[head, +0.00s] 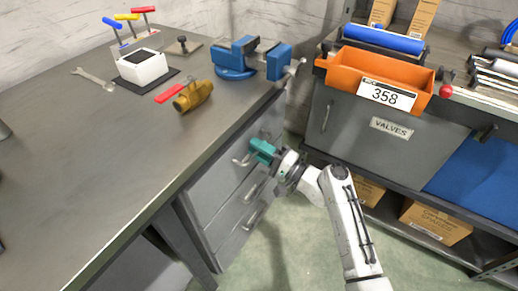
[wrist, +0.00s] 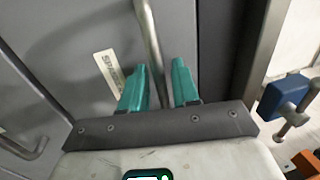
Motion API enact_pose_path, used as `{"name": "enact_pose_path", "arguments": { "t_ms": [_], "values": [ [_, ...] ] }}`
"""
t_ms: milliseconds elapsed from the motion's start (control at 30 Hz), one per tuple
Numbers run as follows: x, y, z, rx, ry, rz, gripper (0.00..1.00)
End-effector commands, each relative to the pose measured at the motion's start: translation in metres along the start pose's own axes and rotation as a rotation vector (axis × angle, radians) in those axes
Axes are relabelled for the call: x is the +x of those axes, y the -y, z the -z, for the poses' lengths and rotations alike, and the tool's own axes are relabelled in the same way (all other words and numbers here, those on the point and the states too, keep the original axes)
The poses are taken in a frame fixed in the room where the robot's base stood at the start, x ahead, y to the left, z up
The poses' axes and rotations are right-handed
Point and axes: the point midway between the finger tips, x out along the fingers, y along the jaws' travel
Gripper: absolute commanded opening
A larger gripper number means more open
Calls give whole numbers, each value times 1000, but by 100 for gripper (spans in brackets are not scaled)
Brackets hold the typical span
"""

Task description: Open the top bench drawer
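The bench drawers stand in a stack under the grey workbench (head: 120,125). The top drawer (head: 218,182) looks closed, and its bar handle (head: 240,161) runs toward my gripper. My gripper (head: 263,150) has teal fingers and is at the right part of that handle. In the wrist view, the handle bar (wrist: 149,35) passes between the two fingertips of my gripper (wrist: 160,85). The fingers are apart, with a small gap showing beside the bar. A pale label (wrist: 108,68) is on the drawer front. A second handle (wrist: 28,150) shows at lower left.
A blue vise (head: 240,58), a brass valve (head: 194,96) with a red lever and a white block (head: 142,66) are on the bench. At right, a shelf unit holds an orange bin (head: 372,75) and a grey "VALVES" drawer (head: 365,125). Open floor (head: 290,245) lies before the drawers.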

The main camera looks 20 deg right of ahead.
Motion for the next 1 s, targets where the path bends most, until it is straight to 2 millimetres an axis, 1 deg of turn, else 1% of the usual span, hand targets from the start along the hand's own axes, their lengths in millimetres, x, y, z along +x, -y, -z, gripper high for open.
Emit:
{"name": "enact_pose_path", "arguments": {
  "t_ms": [167,400,500,1000],
  "values": [
    [0,0,0,0,0,0,30],
    [0,0,0,0,0,0,7],
    [0,0,0,0,0,0,0],
    [-1,0,0,0,-1,-1,0]
  ]
}}
